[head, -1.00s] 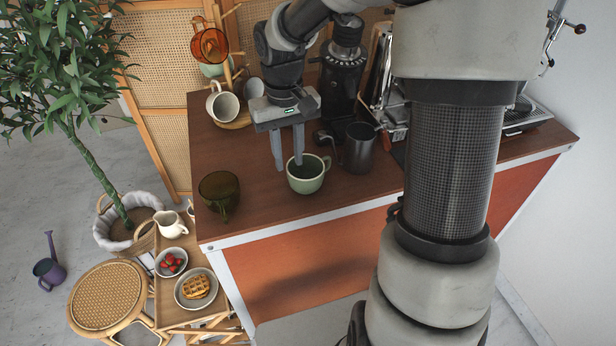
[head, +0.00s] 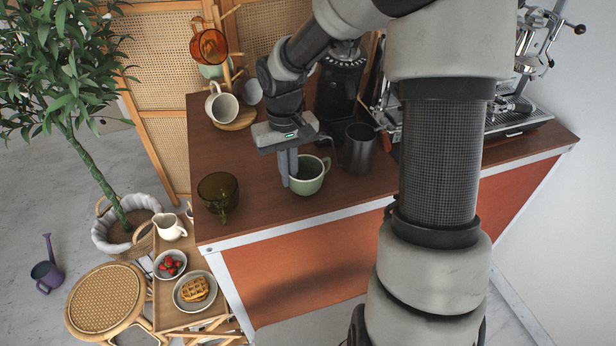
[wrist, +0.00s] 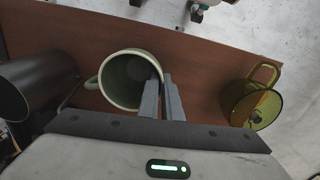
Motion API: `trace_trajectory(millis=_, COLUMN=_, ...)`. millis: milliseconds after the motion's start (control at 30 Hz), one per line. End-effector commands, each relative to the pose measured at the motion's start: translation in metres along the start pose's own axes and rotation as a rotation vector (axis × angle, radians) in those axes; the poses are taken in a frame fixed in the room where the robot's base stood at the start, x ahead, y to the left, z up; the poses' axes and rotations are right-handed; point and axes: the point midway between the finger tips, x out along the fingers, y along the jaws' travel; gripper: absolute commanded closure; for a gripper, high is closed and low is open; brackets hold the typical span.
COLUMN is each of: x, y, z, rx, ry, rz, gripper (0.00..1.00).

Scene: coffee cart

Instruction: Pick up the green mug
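The pale green mug (head: 313,184) stands upright on the brown counter, with its handle toward the back right. In the wrist view the mug (wrist: 116,88) shows from above, its handle to the left. My gripper (head: 288,182) points down at the mug's left side. In the wrist view its fingers (wrist: 162,80) are close together, one inside the mug and one outside, with the rim and wall between them. The gripper looks shut on that wall. The fingertips are partly hidden by the mug.
An olive glass mug (head: 219,196) stands left of the gripper; a dark metal pitcher (head: 358,150) stands close right of the green mug. A mug tree (head: 232,78), white cup (head: 221,104) and grinder (head: 340,88) are behind. The counter's front edge is near.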

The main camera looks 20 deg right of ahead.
Motion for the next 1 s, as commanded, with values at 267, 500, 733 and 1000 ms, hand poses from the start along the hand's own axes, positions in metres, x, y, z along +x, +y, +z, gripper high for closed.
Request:
trace_trajectory(millis=267, x=0.000, y=0.000, z=0.000, rx=0.000, ry=0.001, rz=0.000, gripper=1.00)
trace_trajectory(millis=500, x=-0.009, y=0.000, z=-0.001, rx=0.000, ry=0.003, rz=0.000, gripper=1.00)
trace_trajectory(millis=733, x=-0.043, y=0.001, z=-0.001, rx=0.000, ry=0.005, rz=0.002, gripper=1.00)
trace_trajectory(millis=1000, x=-0.099, y=0.001, z=-0.001, rx=0.000, ry=0.006, rz=0.002, gripper=1.00)
